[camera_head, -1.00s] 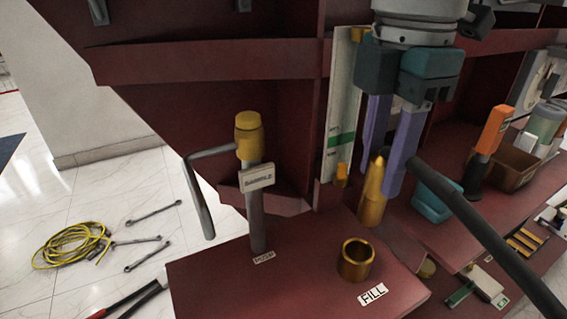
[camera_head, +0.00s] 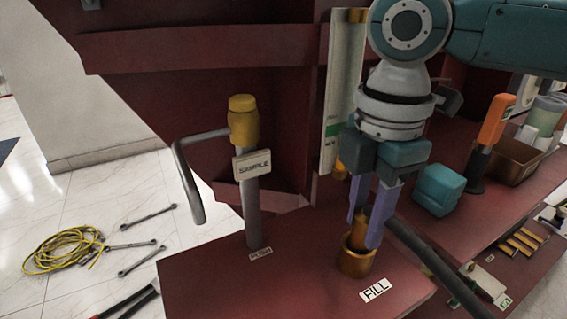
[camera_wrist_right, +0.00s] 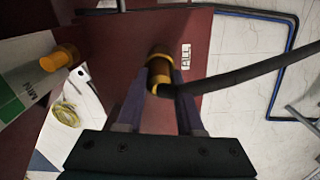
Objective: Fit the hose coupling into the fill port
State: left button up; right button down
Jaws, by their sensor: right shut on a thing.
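The fill port (camera_head: 356,264) is a short brass cup on the red ledge, behind the FILL label (camera_head: 375,289). My right gripper (camera_head: 367,232) is shut on the brass hose coupling (camera_head: 360,232), with one purple finger on each side. The coupling stands about upright at the port, its lower end at or inside the mouth; how deep it sits is hidden. In the right wrist view the coupling (camera_wrist_right: 159,72) shows between the fingers, with the black hose (camera_wrist_right: 235,75) leading off to the right. My left gripper is not in view.
The sample valve (camera_head: 246,130) with its bent pipe and SAMPLE tag stands left of the port. A teal block (camera_head: 437,190), an orange-handled tool (camera_head: 490,130) and a brown bin (camera_head: 515,160) are on the right. A yellow cable coil (camera_head: 62,250) and wrenches lie on the floor.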

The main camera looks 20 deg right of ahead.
jog(key=c, duration=0.5)
grip_release()
jog(key=shift+f, duration=0.1)
jog(key=shift+c, duration=0.2)
notch_tip(320, 180, up, 12)
jog(key=p, duration=0.4)
jog(key=s+a+f+m+t+y, duration=0.25)
jog(key=s+a+f+m, duration=0.45)
jog(key=a, duration=0.4)
jog(key=s+d+f+m+t+h, duration=0.1)
jog(key=s+d+f+m+h, duration=0.1)
jog(key=s+d+m, duration=0.5)
jog(key=shift+s+d+f+m, duration=0.4)
jog(key=shift+s+f+m, duration=0.35)
jog(key=shift+s, duration=0.25)
